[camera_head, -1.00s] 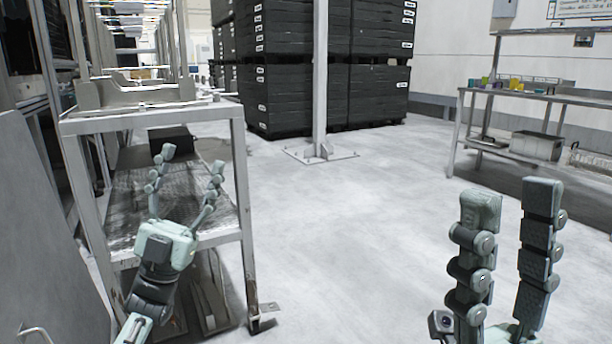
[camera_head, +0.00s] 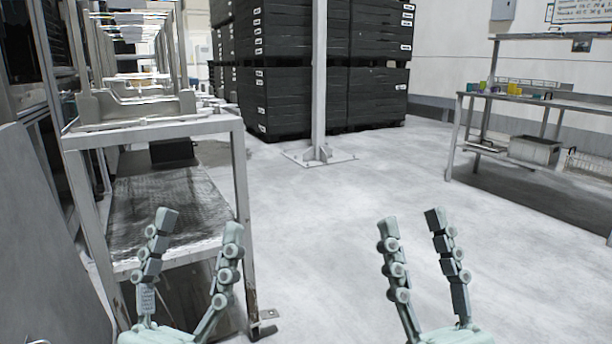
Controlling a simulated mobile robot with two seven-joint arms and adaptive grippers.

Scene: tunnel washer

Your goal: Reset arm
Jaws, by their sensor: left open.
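My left gripper (camera_head: 197,222) is at the lower left, its two fingers pointing up and spread wide apart. It is open and empty, in front of the metal rack's lower shelf in the picture. My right gripper (camera_head: 411,218) is at the lower middle right over bare floor. Its two fingers point up and stand apart, with nothing between them. Most of both arms is outside the view.
A metal rack (camera_head: 150,136) with a mesh lower shelf stands close on the left. A post (camera_head: 319,80) stands ahead before stacked black crates (camera_head: 280,95). A metal workbench (camera_head: 560,97) with small coloured items is at the right. The middle floor (camera_head: 330,220) is clear.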

